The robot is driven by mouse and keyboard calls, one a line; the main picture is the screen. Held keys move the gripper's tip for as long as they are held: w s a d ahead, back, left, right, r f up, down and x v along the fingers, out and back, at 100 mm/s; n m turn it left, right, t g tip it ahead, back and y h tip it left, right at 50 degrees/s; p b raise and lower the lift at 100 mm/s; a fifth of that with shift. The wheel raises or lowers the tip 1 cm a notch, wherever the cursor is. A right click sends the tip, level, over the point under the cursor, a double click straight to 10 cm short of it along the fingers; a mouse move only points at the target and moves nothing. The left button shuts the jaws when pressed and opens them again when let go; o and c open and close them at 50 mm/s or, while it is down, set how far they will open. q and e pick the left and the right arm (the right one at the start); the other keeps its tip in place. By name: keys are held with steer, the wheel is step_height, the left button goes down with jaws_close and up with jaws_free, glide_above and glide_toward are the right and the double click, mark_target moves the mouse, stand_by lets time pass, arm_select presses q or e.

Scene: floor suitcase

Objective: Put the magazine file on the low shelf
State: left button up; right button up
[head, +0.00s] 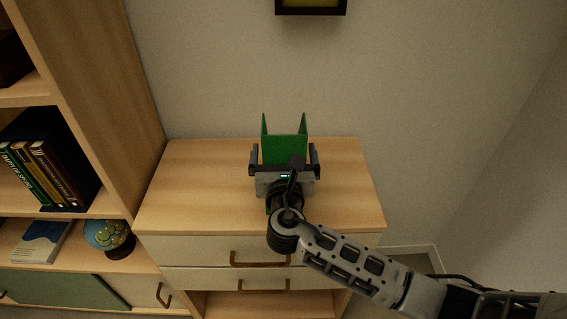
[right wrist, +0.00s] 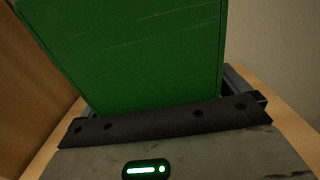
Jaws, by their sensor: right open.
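The green magazine file (head: 284,148) stands on the wooden top of a drawer unit (head: 200,185), partly hidden by my right gripper. My right gripper (head: 284,158) is open, with one finger on each side of the file. In the right wrist view, the file's green face (right wrist: 135,55) rises close in front of the gripper's palm. I cannot tell whether the fingers touch it. An open shelf space (head: 265,303) shows under the unit's drawers, mostly out of frame. My left gripper is not in view.
A bookcase (head: 145,80) stands at left, with upright books (head: 45,170), a globe (head: 108,238) and a flat blue-and-white book (head: 42,242). Two drawers with handles (head: 260,262) are closed. A framed picture (head: 311,5) hangs above. The unit's top is clear around the file.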

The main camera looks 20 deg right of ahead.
steer(key=shift+w, duration=0.15)
steer(key=c, duration=1.6)
